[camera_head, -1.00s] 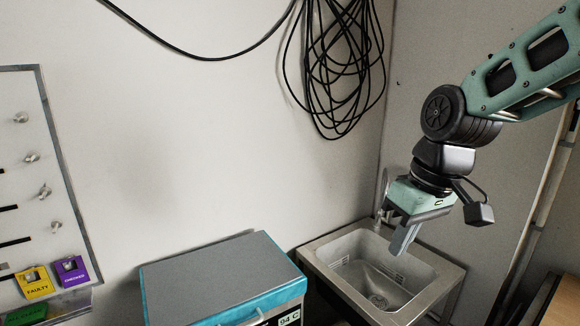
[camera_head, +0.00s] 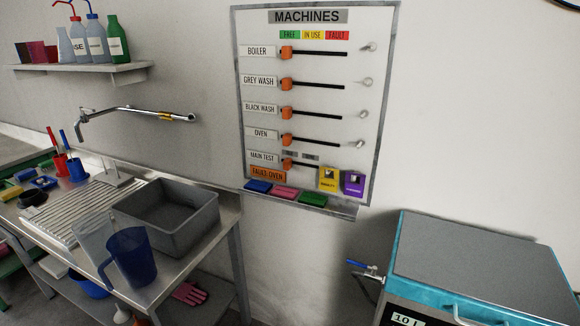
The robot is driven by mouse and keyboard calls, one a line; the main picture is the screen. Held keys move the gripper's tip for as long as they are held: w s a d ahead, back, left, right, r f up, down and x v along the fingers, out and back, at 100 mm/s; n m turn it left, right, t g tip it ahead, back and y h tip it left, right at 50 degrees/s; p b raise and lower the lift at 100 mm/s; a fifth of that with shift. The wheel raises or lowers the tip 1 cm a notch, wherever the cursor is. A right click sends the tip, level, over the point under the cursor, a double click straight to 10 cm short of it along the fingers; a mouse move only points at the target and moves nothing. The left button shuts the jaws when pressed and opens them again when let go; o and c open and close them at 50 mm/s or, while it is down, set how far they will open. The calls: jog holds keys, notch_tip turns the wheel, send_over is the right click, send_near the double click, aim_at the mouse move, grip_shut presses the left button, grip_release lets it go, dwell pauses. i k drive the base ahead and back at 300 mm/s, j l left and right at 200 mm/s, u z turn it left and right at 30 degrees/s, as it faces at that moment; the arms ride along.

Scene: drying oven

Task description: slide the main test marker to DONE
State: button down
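The white MACHINES board (camera_head: 385,100) hangs on the wall in the upper middle of the head view. Its bottom row is labelled MAIN TEST (camera_head: 261,157). The orange main test marker (camera_head: 287,163) sits at the left end of a short dark slot (camera_head: 305,165). Two small grey labels sit above this slot, too small to read. The other rows, BOILER, GREY WASH, BLACK WASH and OVEN, each have an orange marker at the left end of a longer slot. My gripper is not in view.
A yellow tag (camera_head: 329,180) and a purple tag (camera_head: 354,184) hang right of the slot. A ledge with coloured blocks (camera_head: 312,198) juts out below. A teal-edged grey machine (camera_head: 480,262) stands at right, a steel sink bench (camera_head: 228,210) at left. Wall between looks clear.

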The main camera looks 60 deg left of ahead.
aim_at(288, 162)
jog(key=u, duration=1.85)
jog(key=i+j+z, duration=0.1)
jog(key=i+j, duration=0.15)
jog(key=i, duration=0.2)
jog(key=i+j+z, duration=0.1)
jog(key=i+j, duration=0.2)
jog(key=i, duration=0.15)
